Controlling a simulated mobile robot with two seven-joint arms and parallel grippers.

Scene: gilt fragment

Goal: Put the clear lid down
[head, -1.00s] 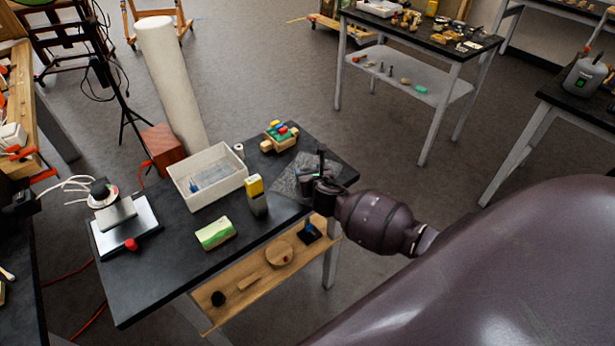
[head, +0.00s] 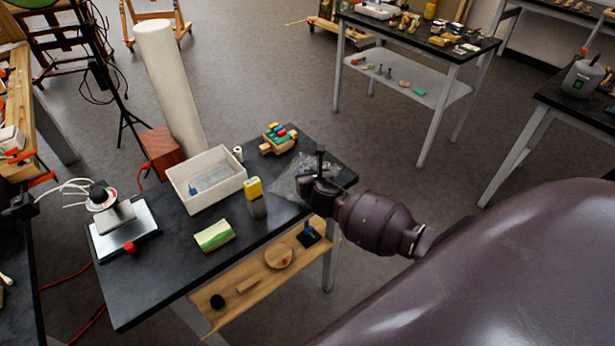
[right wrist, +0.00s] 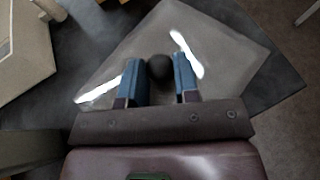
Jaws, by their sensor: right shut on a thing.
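The clear lid (head: 285,180) is a see-through square pane with a dark round knob (right wrist: 159,67). It is over the right end of the black table, and bright glints show on it in the right wrist view (right wrist: 215,45). My right gripper (head: 318,178) is shut on the lid's knob, with one blue-lined finger on each side of it. The pane looks about level and close to the tabletop. I cannot tell whether it touches. My left gripper is not in view.
A white open bin (head: 207,178) stands left of the lid, with a yellow-topped grey block (head: 255,197) in front. A toy with coloured pegs (head: 278,138) and a small white roll (head: 238,153) stand behind. A green-and-cream sponge-like block (head: 214,235) lies nearer, with bare tabletop around it.

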